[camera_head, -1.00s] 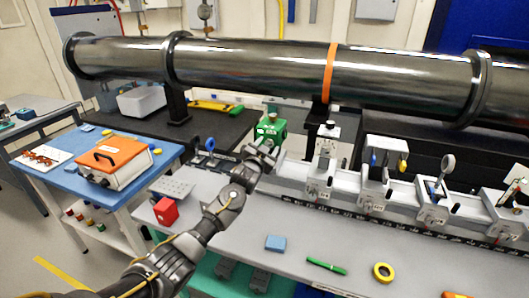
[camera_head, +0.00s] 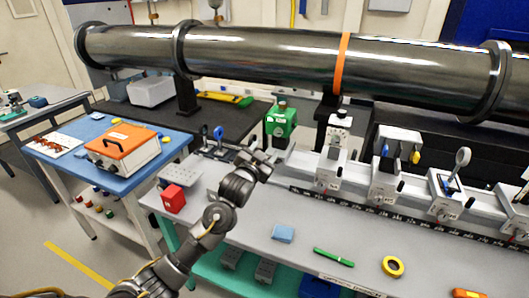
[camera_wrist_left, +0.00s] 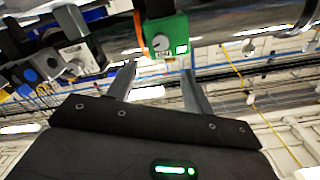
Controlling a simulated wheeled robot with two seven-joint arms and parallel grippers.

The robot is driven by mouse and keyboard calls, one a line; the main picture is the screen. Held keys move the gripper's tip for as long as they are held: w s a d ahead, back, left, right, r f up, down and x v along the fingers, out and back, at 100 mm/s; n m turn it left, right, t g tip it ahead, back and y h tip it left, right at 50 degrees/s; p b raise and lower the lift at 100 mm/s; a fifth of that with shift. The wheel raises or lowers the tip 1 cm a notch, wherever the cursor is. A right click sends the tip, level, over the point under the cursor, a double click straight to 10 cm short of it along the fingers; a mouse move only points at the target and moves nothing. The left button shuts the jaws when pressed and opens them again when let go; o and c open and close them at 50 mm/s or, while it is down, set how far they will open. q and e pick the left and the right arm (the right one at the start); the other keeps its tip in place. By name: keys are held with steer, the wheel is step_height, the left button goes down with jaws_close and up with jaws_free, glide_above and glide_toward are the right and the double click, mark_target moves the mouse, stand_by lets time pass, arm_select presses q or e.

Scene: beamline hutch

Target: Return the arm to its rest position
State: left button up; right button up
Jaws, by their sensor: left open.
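My left arm reaches in from the lower left over the grey bench. My left gripper (camera_head: 258,160) is just in front of and below the green device (camera_head: 281,122), which stands upright at the left end of the rail. In the left wrist view my gripper (camera_wrist_left: 160,82) has its two fingers spread with nothing between them. The green device (camera_wrist_left: 166,37) shows beyond the fingertips there, apart from them. My right gripper is not in view.
A long steel pipe (camera_head: 270,58) with an orange band crosses behind the bench. Rail-mounted holders (camera_head: 384,183) stand to the right.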

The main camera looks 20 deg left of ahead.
arm_select(q)
steer(key=s+f+n+g, duration=0.2)
steer(key=s+f+g, duration=0.5)
steer(key=s+f, duration=1.3)
steer(key=s+a+f+n+g+y, duration=0.1)
steer(key=s+f+g, duration=0.25)
steer(key=s, duration=0.95)
steer(key=s+a+f+n+g, duration=0.15)
steer(key=s+g, duration=0.25)
steer(key=s, duration=0.9)
step_height(320, 180, down, 25)
steer(key=s+m+g, duration=0.1)
steer(key=s+a+f+g, duration=0.1)
steer(key=s+a+f, duration=0.1)
steer(key=s+f, duration=1.5)
steer(key=shift+a+f, duration=0.15)
steer(key=shift+a, duration=0.05)
